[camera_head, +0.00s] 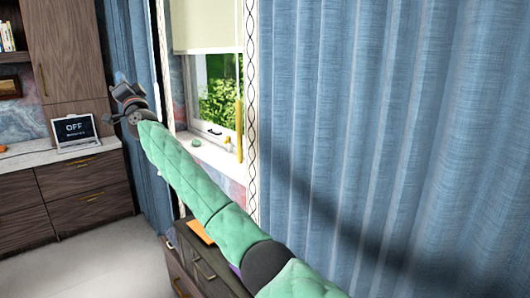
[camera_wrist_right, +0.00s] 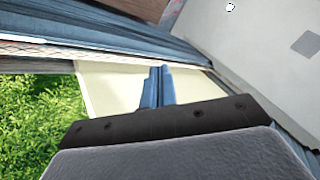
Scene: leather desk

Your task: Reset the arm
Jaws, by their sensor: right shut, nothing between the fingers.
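My right arm, in a green quilted sleeve, reaches from the lower right to the upper left in the head view. My right gripper (camera_head: 126,92) is at its far end, in front of the blue curtain beside the window. In the right wrist view the blue fingers (camera_wrist_right: 157,88) stand close together with nothing between them. The gripper appears to touch nothing. My left gripper is not in view.
Blue curtains (camera_head: 400,120) fill the right side. A window (camera_head: 215,90) with a sill is behind my arm. A dark cabinet (camera_head: 205,265) stands below it. A laptop (camera_head: 75,130) sits on a counter (camera_head: 25,157) at left. Open floor (camera_head: 110,255) lies at lower left.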

